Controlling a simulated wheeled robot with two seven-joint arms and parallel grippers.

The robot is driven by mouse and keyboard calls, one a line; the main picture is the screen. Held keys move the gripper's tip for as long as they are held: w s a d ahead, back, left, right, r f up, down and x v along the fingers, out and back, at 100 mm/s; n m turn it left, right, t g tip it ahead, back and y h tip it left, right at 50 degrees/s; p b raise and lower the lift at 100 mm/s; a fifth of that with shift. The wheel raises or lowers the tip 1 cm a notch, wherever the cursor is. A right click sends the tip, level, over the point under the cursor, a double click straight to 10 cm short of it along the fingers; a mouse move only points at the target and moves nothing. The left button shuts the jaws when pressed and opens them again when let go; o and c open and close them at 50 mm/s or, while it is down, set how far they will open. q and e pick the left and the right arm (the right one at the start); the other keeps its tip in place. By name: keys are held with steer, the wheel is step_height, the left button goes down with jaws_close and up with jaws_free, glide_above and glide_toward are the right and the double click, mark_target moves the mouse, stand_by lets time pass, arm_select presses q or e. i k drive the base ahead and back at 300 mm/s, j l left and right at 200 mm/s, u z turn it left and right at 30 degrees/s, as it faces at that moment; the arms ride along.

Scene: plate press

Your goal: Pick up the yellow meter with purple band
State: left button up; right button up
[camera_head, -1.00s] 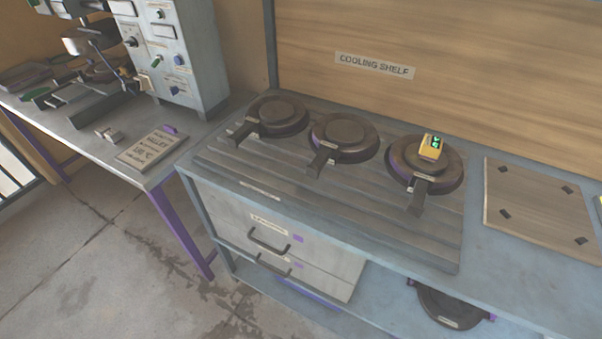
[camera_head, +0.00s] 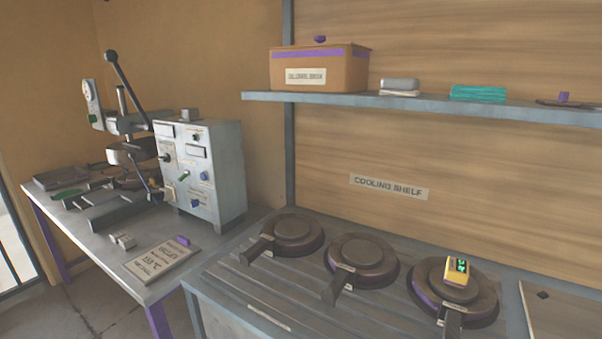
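A small yellow meter (camera_head: 456,270) with a lit green display rests on top of the rightmost dark round plate (camera_head: 478,302) on the cooling shelf bench. A purple band on the meter cannot be made out at this size. Purple shows on the left side of the plate under it. Neither of my grippers is in view.
Two more round plates, a middle one (camera_head: 362,262) and a left one (camera_head: 293,235), sit on the slatted bench with handles toward the front. A grey control box (camera_head: 218,170) and lever press (camera_head: 128,150) stand left. A wall shelf (camera_head: 440,104) holding a box (camera_head: 318,68) runs above.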

mark_target(457, 270)
steer(key=i+l+z, duration=0.1)
steer(key=z, duration=0.25)
steer(key=i+z, duration=0.1)
steer(key=z, duration=0.25)
steer(key=i+l+z, duration=0.1)
steer(key=z, duration=0.25)
